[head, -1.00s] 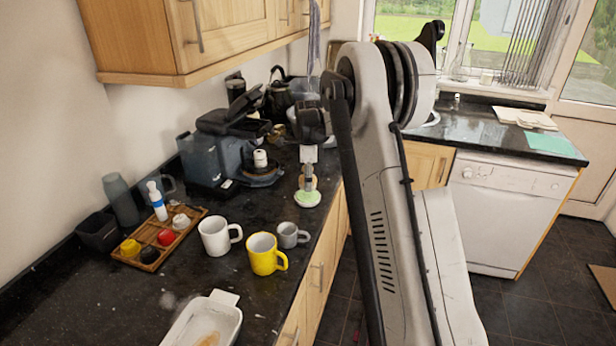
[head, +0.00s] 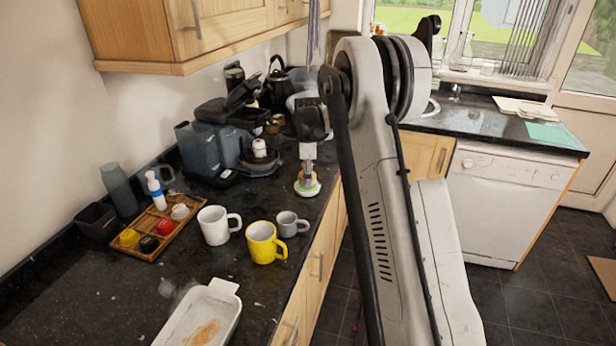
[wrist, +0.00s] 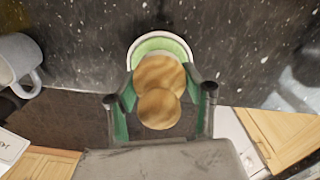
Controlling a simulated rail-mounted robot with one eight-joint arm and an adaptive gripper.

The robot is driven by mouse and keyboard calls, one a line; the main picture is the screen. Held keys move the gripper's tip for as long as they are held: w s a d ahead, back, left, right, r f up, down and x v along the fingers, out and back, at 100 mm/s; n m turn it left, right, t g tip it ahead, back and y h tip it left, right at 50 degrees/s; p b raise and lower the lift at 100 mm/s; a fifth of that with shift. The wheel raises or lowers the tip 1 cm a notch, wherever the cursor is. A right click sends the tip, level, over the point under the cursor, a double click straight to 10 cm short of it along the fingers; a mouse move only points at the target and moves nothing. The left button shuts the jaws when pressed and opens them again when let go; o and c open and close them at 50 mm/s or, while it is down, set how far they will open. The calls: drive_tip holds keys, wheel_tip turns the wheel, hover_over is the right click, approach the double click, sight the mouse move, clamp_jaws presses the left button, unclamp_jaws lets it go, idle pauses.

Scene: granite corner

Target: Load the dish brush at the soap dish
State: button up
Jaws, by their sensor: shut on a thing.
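The dish brush (wrist: 160,92), with a round wooden head and a wooden knob, is between the fingers of my gripper (wrist: 161,100) in the wrist view. My gripper is shut on it. The soap dish (wrist: 160,44) is round and green with a pale rim, and the brush covers its near part. In the head view my gripper (head: 307,172) points down over the counter, with the brush (head: 306,180) low over the soap dish (head: 308,191). I cannot tell whether the brush touches the dish. The bristles are hidden.
A grey mug (head: 288,224), a yellow mug (head: 262,243) and a white mug (head: 214,226) stand nearer on the counter. A coffee machine (head: 212,150) is to the left.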

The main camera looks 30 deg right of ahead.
drive_tip(key=shift+f+b, duration=0.55)
drive_tip(key=shift+b, duration=0.15)
idle(2.3)
drive_tip(key=shift+r, duration=0.1)
drive_tip(key=shift+r+p, duration=1.15)
drive_tip(key=shift+r, duration=2.3)
